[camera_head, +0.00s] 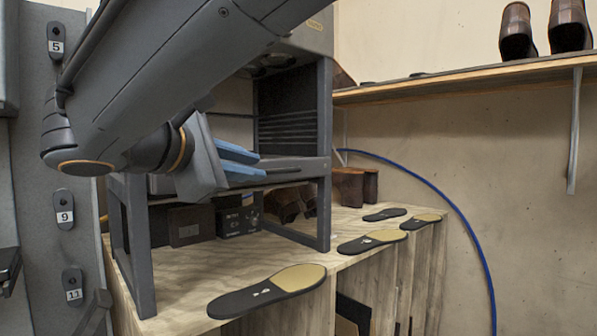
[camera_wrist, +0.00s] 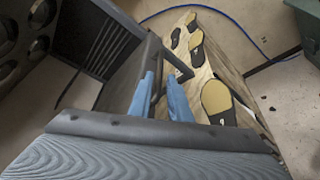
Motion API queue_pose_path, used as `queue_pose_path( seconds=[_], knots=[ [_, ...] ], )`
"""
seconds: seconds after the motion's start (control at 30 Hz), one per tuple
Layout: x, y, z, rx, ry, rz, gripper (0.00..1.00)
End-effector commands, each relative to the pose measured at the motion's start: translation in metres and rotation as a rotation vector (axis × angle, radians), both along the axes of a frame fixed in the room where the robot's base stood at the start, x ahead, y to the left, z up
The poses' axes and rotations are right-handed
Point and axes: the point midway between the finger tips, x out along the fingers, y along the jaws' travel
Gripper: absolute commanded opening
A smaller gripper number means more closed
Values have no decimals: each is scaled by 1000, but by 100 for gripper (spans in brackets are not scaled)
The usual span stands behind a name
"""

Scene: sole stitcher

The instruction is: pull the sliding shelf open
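The sliding shelf is a grey board (camera_head: 310,164) in the dark metal frame on the bench, partly hidden by my arm in the head view. In the wrist view its grey surface (camera_wrist: 128,77) lies ahead and left of the fingers, with a dark bar handle (camera_wrist: 181,66) at its near edge. My gripper (camera_head: 250,164) has two blue fingers at the shelf's front. In the wrist view the fingers (camera_wrist: 161,88) are apart, with part of the dark handle showing between them. Contact with the handle cannot be told.
The wooden bench (camera_head: 185,268) carries several shoe soles, one large sole (camera_head: 268,290) at its front edge. A blue hose (camera_head: 440,196) hangs on the right wall below a wall shelf (camera_head: 465,80).

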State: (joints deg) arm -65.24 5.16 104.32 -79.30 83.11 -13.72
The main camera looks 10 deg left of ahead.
Motion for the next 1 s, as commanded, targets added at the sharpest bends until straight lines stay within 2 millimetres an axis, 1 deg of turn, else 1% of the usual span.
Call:
queue_pose_path(
  seconds=[0.07,0.17,0.27,0.5,0.63,0.8,1.0],
  knots=[
    [-1,2,1,1,-1,5,17],
    [2,2,0,0,0,10,17],
    [12,-1,-3,0,1,12,17],
    [46,-14,-11,-1,2,11,17],
    [59,-20,-14,1,1,11,17],
    [67,-22,-17,1,1,12,17],
    [67,-23,-18,1,1,12,17]
  ],
)
